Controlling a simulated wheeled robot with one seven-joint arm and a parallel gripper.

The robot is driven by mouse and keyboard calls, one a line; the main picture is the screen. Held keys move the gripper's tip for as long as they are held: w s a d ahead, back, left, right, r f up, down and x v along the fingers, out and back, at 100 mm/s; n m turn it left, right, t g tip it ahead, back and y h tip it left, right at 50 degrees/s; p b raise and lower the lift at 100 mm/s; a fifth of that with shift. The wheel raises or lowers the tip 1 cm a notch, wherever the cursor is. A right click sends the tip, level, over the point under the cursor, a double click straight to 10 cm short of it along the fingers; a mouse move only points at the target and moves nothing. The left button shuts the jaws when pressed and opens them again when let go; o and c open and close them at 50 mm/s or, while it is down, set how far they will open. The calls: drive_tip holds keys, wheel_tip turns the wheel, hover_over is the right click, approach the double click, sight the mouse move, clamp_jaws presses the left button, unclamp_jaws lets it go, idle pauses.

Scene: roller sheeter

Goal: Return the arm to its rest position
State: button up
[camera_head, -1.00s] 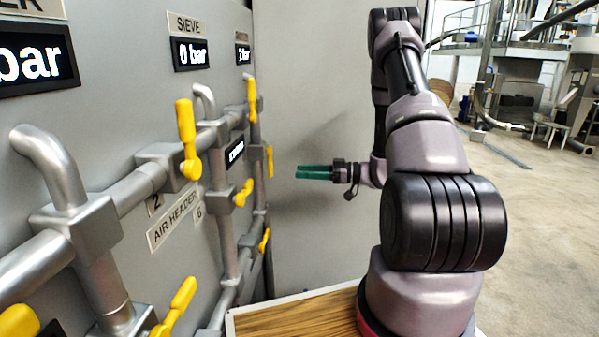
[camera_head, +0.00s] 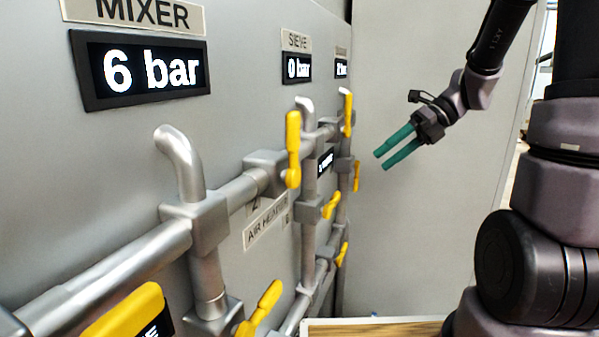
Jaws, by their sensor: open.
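My gripper (camera_head: 388,157) is at the upper right of the view, on the end of my arm. Its two green fingers are apart with nothing between them, and they point down and to the left. It hangs in free air in front of the plain grey wall, to the right of the pipes and yellow valve handles, and touches nothing that I can see. My arm is bent, with its upper part cut off by the top edge of the view.
A grey panel on the left carries pipes (camera_head: 110,278) and several yellow handles, such as the upright one (camera_head: 293,150). A display (camera_head: 141,69) reads 6 bar under a MIXER label. A grey wall (camera_head: 420,230) stands behind my gripper. A wooden top (camera_head: 375,329) shows at the bottom.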

drive_tip(key=s+d+r+n+t+h, duration=0.2)
drive_tip(key=s+r+n+t+h, duration=0.2)
drive_tip(key=n, duration=0.8)
drive_tip(key=s+d+r+n+t+h, duration=0.3)
drive_tip(key=r+n, duration=0.4)
drive_tip(key=n, duration=0.6)
drive_tip(key=s+h, duration=0.1)
drive_tip(key=s, duration=0.1)
drive_tip(key=shift+s+t, duration=0.35)
drive_tip(key=shift+t, duration=0.05)
drive_tip(key=shift+c, duration=0.7)
drive_tip(key=shift+a, duration=0.2)
